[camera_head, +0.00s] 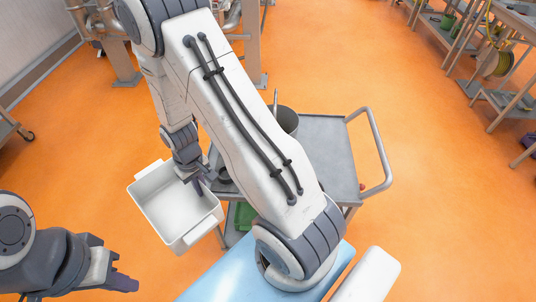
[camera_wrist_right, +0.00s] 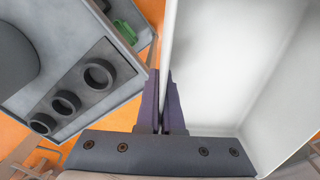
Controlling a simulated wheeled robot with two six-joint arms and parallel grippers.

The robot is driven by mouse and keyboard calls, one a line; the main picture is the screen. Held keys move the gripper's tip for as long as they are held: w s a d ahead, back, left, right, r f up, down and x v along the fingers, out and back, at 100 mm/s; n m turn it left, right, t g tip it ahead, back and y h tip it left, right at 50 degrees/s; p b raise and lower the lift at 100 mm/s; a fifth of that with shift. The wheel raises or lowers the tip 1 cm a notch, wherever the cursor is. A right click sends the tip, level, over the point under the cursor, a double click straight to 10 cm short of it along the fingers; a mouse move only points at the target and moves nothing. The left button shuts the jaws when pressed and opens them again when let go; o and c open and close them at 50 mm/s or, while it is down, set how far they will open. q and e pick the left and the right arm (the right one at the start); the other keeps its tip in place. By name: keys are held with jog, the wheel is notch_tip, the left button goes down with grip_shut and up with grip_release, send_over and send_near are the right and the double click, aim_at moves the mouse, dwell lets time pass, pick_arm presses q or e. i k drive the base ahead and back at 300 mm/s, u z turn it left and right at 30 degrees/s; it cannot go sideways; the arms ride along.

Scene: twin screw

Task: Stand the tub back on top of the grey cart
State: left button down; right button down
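The white tub (camera_head: 151,196) is an open, empty-looking rectangular box with lipped ends. In the head view it is left of the grey cart (camera_head: 325,150), apart from its top and over the orange floor. My right gripper (camera_head: 197,186) is closed on the tub's cart-side wall. In the right wrist view the purple fingers (camera_wrist_right: 165,100) pinch that wall, with the tub's inside (camera_wrist_right: 225,70) to the right and the cart top (camera_wrist_right: 60,45) to the left. My left gripper (camera_head: 122,283) is at lower left, away from the tub; its finger gap is not clear.
A metal pot (camera_head: 284,119) stands on the cart top. A dark holder with three round openings (camera_wrist_right: 72,95) is at the cart's near edge. A green item (camera_head: 243,214) is on a lower level. My right arm hides part of the cart; its right side is clear.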

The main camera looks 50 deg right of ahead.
aim_at(320, 152)
jog(key=k, duration=0.85)
jog(key=z, duration=1.1)
jog(key=i, duration=1)
